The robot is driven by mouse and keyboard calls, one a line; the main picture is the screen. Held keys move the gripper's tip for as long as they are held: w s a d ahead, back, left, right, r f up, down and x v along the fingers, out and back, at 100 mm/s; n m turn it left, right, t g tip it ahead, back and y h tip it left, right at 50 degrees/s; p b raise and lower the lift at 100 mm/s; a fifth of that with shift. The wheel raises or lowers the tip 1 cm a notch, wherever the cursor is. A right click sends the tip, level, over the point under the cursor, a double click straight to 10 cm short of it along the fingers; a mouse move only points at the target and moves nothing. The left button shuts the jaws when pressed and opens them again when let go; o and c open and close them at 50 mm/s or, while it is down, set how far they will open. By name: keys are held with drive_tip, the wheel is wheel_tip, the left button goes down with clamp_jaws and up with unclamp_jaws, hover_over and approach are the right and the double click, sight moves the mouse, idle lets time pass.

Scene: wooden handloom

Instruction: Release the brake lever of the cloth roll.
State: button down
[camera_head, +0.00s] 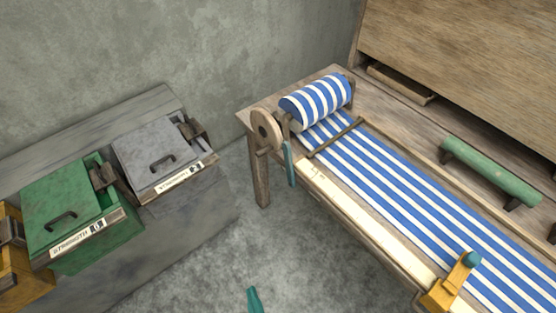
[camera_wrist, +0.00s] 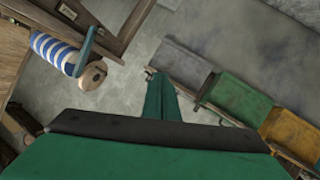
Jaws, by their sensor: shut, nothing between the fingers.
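The blue-and-white striped cloth roll (camera_head: 318,102) sits at the far left end of the wooden loom. A round wooden disc (camera_head: 266,130) is on its left end. A teal lever (camera_head: 290,163) hangs down beside the disc, on the outside of the frame. In the wrist view the roll (camera_wrist: 52,53), disc (camera_wrist: 93,75) and teal lever (camera_wrist: 84,52) are at upper left. My gripper (camera_head: 254,300) shows as a teal tip at the bottom edge, apart from the lever. In the wrist view its fingers (camera_wrist: 160,92) are together and empty.
Striped cloth (camera_head: 400,190) runs along the loom. An orange bracket with a teal-knobbed handle (camera_head: 447,288) is at its near edge. Floor is clear between bench and loom.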

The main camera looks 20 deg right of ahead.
drive_tip(key=w+d+f+n+h, duration=0.2)
drive_tip(key=w+f+n, duration=0.15)
drive_tip(key=w, duration=0.55)
drive_tip(key=n+g+h, duration=0.2)
drive_tip(key=g+h, duration=0.1)
drive_tip(key=h, duration=0.8)
approach(289, 166)
drive_tip(key=shift+m, duration=0.25)
drive_tip(key=w+a+r, duration=0.2)
drive_tip(key=a, duration=0.1)
drive_tip(key=shift+w+a, duration=0.15)
drive_tip(key=shift+w, duration=0.1)
drive_tip(key=x, duration=0.9)
drive_tip(key=shift+w+d, duration=0.3)
drive_tip(key=shift+w, duration=0.05)
drive_tip(key=shift+d+f, duration=0.1)
